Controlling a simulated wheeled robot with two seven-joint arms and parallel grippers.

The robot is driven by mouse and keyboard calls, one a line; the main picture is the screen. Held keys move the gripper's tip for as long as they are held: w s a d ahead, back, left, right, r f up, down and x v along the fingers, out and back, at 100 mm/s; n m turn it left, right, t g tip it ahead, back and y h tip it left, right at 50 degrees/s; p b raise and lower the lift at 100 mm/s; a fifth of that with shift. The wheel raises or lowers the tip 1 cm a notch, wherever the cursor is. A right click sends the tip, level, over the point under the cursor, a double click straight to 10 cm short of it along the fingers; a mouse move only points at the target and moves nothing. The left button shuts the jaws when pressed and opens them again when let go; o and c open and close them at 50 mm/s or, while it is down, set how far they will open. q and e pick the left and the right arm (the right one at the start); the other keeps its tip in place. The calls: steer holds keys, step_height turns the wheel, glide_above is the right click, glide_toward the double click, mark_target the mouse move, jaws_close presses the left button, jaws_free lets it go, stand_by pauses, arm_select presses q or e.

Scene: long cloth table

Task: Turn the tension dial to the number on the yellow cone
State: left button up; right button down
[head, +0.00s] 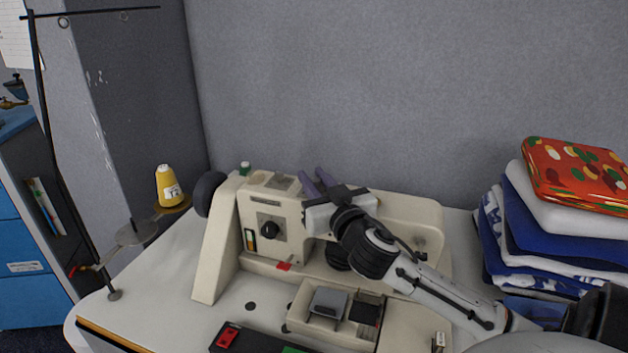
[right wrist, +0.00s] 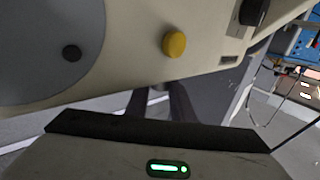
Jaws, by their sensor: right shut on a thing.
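The yellow cone (head: 168,190) stands on a round holder left of the cream machine. It bears a white label whose number is too small to read. My left gripper is out of view.
A thread stand pole (head: 48,130) rises at the left. A folded cloth stack (head: 525,235) with a red patterned piece (head: 580,172) on top stands at the right. A dark tray (head: 255,341) lies in front. A yellow round button (right wrist: 174,43) shows in the wrist view.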

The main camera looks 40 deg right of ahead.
steer(key=m+g+h+b, duration=0.1)
steer(key=m+h, duration=0.1)
steer(key=h, duration=0.1)
steer(key=shift+f+g, duration=0.15)
steer(key=shift+g, duration=0.15)
steer(key=m+g+h+b, duration=0.3)
steer(key=g+h+b, duration=0.1)
steer(key=b, duration=0.1)
steer(key=m+g+h+b, duration=0.1)
steer(key=m+g+b, duration=0.1)
steer(key=shift+f+m+h+b, duration=0.25)
steer(key=shift+m+h+b, duration=0.05)
steer(key=shift+h, duration=0.1)
steer(key=shift+w+m+g+b, duration=0.1)
steer(key=shift+m+g+b, duration=0.3)
steer(key=shift+b, duration=0.15)
steer(key=shift+r+m+g+h+b, duration=0.1)
steer(key=shift+m+g+h+b, duration=0.55)
steer(key=shift+g+b, duration=0.35)
steer(key=shift+r+m+g+h+b, duration=0.1)
steer(key=shift+m+g+h+b, duration=0.15)
steer(key=shift+m+g+b, duration=0.25)
steer(key=shift+r+g, duration=0.1)
steer(key=shift+g, duration=0.5)
steer(key=shift+r+m+b, duration=0.1)
steer(key=shift+m+b, duration=0.15)
steer(key=shift+b, duration=0.1)
